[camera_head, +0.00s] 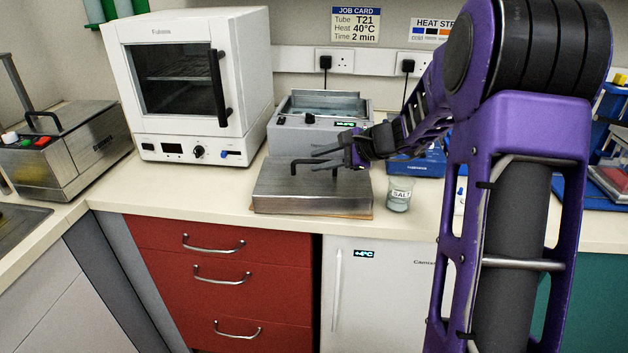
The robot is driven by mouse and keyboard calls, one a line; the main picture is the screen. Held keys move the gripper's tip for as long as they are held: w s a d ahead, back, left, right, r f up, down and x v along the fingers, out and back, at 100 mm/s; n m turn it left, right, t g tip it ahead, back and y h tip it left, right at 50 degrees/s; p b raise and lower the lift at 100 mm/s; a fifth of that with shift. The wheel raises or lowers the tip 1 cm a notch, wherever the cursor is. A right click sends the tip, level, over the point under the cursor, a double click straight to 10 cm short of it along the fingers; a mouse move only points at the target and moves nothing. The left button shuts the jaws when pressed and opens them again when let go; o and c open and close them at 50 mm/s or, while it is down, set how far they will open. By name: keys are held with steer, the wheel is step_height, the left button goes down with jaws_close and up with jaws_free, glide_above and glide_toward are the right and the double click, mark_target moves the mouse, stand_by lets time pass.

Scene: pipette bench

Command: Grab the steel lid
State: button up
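The steel lid (285,198) is a low box-shaped cover with a black bar handle (299,164) on top. It lies on a thin brown board (362,214) on the counter, in the middle of the view. My gripper (315,161) reaches in from the right, just above the lid at its handle. Its two dark fingers point left and are apart, so it looks open. The fingers overlap the right part of the handle in this view; I cannot tell whether they touch it.
A grey open-topped bath (290,140) stands behind the lid. A salt jar (399,196) stands close to its right. A white oven (185,85) is at back left, and a steel unit (70,150) at far left. The counter left of the lid (190,187) is clear.

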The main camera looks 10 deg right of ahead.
steer(key=x, duration=0.2)
steer(key=shift+w+a+f, duration=0.15)
steer(key=shift+w+a, duration=0.05)
jaws_close()
stand_by(1.2)
